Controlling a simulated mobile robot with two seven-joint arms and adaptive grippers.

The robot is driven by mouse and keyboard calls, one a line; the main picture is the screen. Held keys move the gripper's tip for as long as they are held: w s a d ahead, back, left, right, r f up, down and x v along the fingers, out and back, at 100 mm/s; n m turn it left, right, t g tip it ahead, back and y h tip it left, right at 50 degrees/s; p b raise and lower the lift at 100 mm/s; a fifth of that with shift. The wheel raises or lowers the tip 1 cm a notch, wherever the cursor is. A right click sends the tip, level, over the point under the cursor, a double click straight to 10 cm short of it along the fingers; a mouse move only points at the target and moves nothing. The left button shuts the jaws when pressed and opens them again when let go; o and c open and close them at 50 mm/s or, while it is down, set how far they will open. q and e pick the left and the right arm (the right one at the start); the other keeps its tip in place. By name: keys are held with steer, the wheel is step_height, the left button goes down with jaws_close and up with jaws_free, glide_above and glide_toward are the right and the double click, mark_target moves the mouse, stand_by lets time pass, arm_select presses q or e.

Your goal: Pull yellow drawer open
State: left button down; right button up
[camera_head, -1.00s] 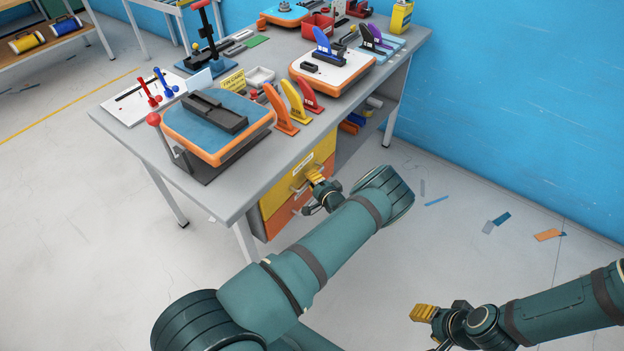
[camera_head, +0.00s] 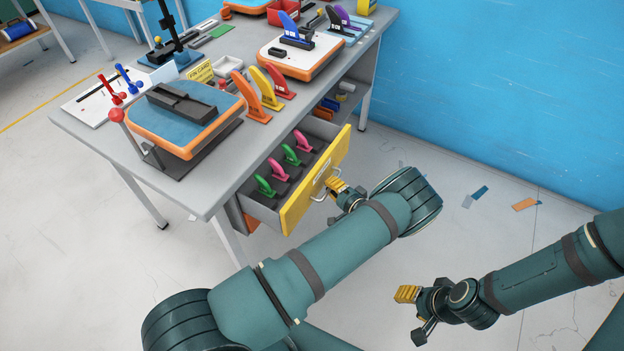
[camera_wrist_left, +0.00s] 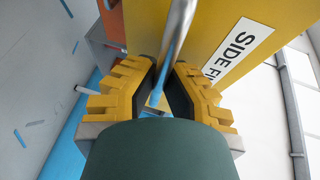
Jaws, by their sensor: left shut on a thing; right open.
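The yellow drawer (camera_head: 318,183) under the grey workbench stands pulled out, and green and pink fins lie in its dark inside. Its yellow front also shows in the left wrist view (camera_wrist_left: 215,30), with a white label that reads "SIDE F". My left gripper (camera_head: 338,187) is at the drawer front, shut on the metal handle (camera_wrist_left: 178,35); the bar runs between its yellow finger pads (camera_wrist_left: 160,88). My right gripper (camera_head: 408,310) is open and empty, out over the floor at the lower right.
The workbench (camera_head: 215,195) bears a blue and orange board (camera_head: 185,115), upright orange, yellow and red fins (camera_head: 265,90), and a white board (camera_head: 300,55). An open shelf with items (camera_head: 330,100) lies right of the drawer.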

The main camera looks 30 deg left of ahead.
arm_select(q)
steer(key=d+b, duration=0.2)
steer(key=d, duration=0.6)
steer(key=shift+s, duration=0.25)
steer(key=c, duration=1)
jaws_free()
steer(key=shift+a, duration=0.1)
steer(key=v, duration=0.7)
steer(key=shift+s+d, duration=0.15)
steer(key=shift+d, duration=0.1)
